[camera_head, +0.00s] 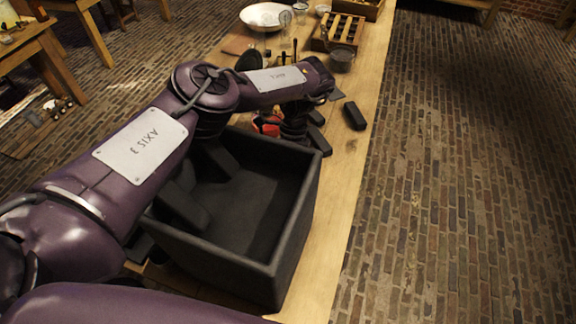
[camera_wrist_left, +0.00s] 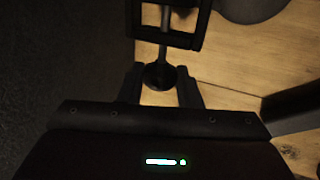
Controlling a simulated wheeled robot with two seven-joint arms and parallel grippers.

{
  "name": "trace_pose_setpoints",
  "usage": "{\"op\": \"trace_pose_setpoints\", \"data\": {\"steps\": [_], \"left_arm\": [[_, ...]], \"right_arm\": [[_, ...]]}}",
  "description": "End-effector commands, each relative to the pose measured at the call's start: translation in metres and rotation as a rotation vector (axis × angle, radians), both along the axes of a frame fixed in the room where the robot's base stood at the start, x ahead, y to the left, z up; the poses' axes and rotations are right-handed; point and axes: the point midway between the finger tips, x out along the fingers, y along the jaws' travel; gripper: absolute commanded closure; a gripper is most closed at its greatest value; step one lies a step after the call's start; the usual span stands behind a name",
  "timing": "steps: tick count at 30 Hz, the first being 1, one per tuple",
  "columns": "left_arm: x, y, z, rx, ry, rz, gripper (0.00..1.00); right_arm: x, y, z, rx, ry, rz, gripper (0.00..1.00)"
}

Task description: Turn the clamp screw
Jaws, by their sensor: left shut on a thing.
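A dark clamp frame (camera_wrist_left: 172,35) shows at the top of the left wrist view, with a thin metal screw (camera_wrist_left: 164,18) running down through it. The screw ends in a round dark knob (camera_wrist_left: 159,76). My left gripper (camera_wrist_left: 160,82) has a finger on each side of the knob and is shut on it. In the head view my left arm reaches across a black open box, and my left gripper (camera_head: 293,130) is low behind the box's far edge, largely hidden by the wrist. The clamp cannot be made out there. My right gripper is not in view.
The black box (camera_head: 312,195) stands on the wooden table (camera_head: 345,170), with dark blocks inside. A red-orange object (camera_head: 266,123) is beside the gripper. A dark block (camera_head: 355,115) lies to the right. A white bowl (camera_head: 264,16) and wooden rack (camera_head: 322,43) stand farther back.

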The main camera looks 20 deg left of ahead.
Motion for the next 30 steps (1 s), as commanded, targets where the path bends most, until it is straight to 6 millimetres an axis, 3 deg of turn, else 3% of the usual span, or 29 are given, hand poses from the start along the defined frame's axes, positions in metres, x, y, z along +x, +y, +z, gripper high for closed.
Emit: {"op": "trace_pose_setpoints", "data": {"steps": [10,11,15,25,30], "left_arm": [[0.003,0.000,0.005,-0.003,-0.004,0.002,0.92],[0.004,0.000,0.006,-0.003,-0.004,0.003,0.67],[0.004,0.000,0.005,-0.003,-0.005,0.003,0.48],[0.005,0.000,0.007,-0.003,-0.006,0.001,0.47],[0.013,0.000,0.027,-0.002,-0.010,-0.002,0.47]], "right_arm": [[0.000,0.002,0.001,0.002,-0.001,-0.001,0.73],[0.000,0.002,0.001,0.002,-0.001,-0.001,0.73],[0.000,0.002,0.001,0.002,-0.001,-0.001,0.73],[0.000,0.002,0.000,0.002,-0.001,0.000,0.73],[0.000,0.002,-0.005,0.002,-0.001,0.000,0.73]]}}
